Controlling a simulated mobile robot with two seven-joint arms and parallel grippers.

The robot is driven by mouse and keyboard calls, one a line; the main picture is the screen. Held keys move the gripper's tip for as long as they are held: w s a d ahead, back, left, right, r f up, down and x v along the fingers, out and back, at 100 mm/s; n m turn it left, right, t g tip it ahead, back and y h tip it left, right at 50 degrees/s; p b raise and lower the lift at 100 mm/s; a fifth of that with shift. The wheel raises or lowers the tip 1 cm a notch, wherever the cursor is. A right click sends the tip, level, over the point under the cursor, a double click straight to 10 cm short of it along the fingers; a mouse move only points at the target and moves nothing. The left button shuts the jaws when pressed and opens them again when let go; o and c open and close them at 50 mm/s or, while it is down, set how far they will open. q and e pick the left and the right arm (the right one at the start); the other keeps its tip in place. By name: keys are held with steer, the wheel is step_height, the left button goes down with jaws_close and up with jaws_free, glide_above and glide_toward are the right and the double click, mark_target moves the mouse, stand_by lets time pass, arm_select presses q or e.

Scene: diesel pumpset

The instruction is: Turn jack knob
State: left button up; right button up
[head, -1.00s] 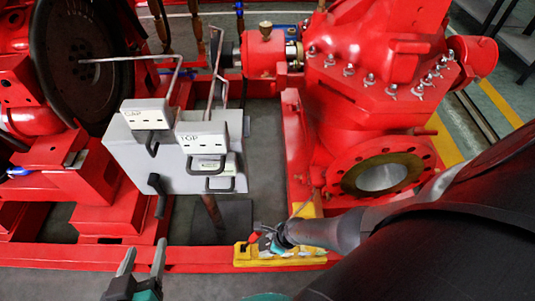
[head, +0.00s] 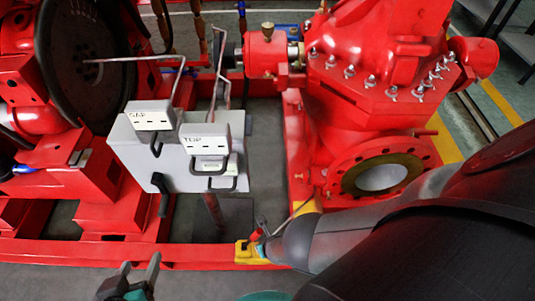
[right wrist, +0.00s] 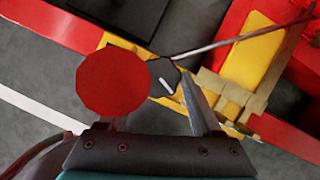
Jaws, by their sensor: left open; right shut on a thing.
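A round red knob (right wrist: 113,88) fills the left middle of the right wrist view; I take it as the jack knob. It shows small in the head view (head: 256,235), at the yellow jack body (head: 243,255) on the red frame rail. My right gripper (right wrist: 160,92) is shut on the knob. One finger shows right of it; the other is hidden behind it. In the head view my right forearm hides most of that hand and much of the yellow body. My left gripper (head: 140,270) is open and empty at the bottom left.
A grey box (head: 185,160) with white plates marked GAP and TOP and a black handle (head: 160,195) stands left of the jack. A red pump with an open flange (head: 383,178) stands to the right. A thin rod (right wrist: 240,38) crosses above the yellow part.

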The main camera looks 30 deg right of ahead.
steer(key=shift+w+m, duration=0.1)
steer(key=shift+m, duration=0.5)
steer(key=shift+h, duration=0.3)
steer(key=o, duration=1.4)
